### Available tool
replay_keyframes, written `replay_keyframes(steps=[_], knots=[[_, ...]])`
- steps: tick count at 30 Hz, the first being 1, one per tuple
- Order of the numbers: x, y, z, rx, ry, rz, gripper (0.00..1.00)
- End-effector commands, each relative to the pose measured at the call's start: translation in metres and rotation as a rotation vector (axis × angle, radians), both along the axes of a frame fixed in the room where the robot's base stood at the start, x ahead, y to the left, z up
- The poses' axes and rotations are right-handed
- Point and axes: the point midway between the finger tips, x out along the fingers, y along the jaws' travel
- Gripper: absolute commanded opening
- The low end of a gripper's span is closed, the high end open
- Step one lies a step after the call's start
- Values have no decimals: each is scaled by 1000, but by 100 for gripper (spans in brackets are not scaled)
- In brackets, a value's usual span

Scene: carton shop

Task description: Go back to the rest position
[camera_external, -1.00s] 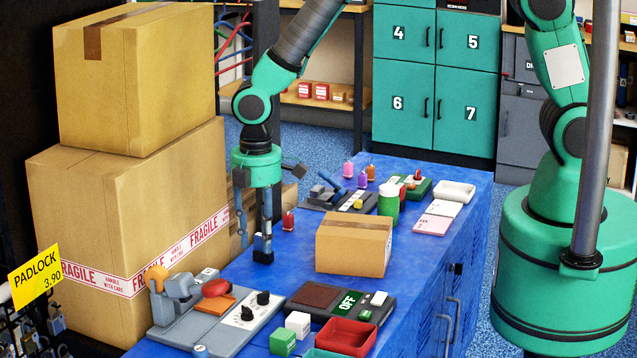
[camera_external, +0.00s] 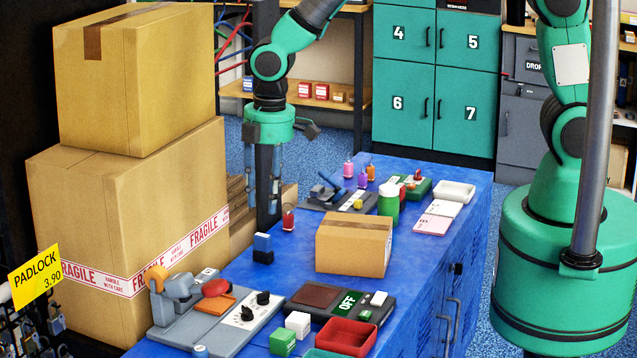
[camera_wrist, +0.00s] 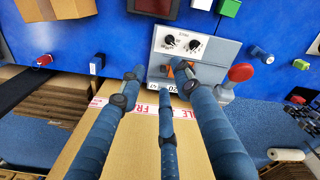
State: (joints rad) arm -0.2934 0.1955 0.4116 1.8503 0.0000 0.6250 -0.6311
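The block stands upright on the blue table (camera_external: 245,280), apart from the fingers. In the wrist view my three dark fingers (camera_wrist: 161,85) are spread with nothing between them. My arm comes down from the top of the external view, bent at a green joint. The rest position itself is not marked in any view.
Stacked cartons (camera_external: 125,200) stand close left of my gripper. A grey device (camera_external: 215,315) lies at the front left. Green lockers (camera_external: 435,85) stand behind; the air above the table is clear.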

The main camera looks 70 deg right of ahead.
Motion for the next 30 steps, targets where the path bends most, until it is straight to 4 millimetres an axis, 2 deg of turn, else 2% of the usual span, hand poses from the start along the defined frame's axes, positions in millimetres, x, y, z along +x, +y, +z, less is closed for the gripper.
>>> replay_keyframes(steps=[1, 3, 11, 15, 24, 30], knots=[[-2, -7, 19, 6, -15, -27, 33], [-7, -16, 42, 13, -32, -64, 33], [-34, -50, 118, 40, -92, -203, 33], [-54, -68, 155, 56, -124, -275, 33], [-104, -104, 222, 94, -193, -434, 33], [-143, -126, 256, 121, -238, -537, 33]])
